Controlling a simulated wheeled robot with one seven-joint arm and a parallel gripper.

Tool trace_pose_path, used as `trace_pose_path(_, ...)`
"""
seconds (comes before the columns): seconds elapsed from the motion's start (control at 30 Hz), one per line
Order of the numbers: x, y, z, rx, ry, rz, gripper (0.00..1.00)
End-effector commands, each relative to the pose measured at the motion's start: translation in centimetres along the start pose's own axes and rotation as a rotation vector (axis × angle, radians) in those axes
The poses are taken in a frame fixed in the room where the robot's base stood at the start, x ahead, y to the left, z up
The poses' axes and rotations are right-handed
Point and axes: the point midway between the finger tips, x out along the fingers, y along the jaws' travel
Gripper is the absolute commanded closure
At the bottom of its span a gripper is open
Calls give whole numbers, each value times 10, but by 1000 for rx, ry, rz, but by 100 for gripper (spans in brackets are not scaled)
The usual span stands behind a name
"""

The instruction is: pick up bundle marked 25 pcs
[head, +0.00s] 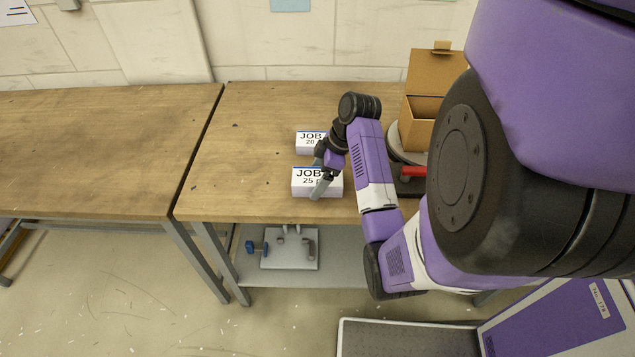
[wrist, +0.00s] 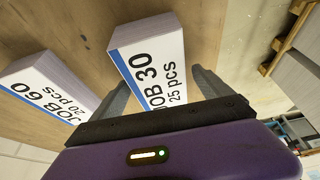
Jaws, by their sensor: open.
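The bundle marked 25 pcs (head: 303,184) is a white block with a blue stripe near the front edge of the wooden table. In the wrist view this bundle (wrist: 152,50) reads "JOB 30, 25 pcs". My gripper (head: 320,174) is open above it, and its fingers hide part of the label. In the wrist view my gripper (wrist: 162,85) has one finger on each side of the bundle's near end. I cannot tell whether either finger touches it. A second bundle (head: 308,142) stands behind; in the wrist view this bundle (wrist: 45,92) reads "JOB 60, 20 pcs".
An open cardboard box (head: 420,112) stands on a round grey platform at the right, with a red handle (head: 413,171) in front. The wooden table (head: 245,150) is clear left of the bundles. A grey device (head: 290,250) sits on the shelf below.

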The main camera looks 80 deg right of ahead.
Motion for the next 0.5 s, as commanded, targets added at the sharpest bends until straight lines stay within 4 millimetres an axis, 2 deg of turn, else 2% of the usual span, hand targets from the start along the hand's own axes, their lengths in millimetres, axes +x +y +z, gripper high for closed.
trace_pose_path(0.13,0,0,0,0,0,0,13)
trace_pose_path(0.5,0,0,0,0,0,0,86)
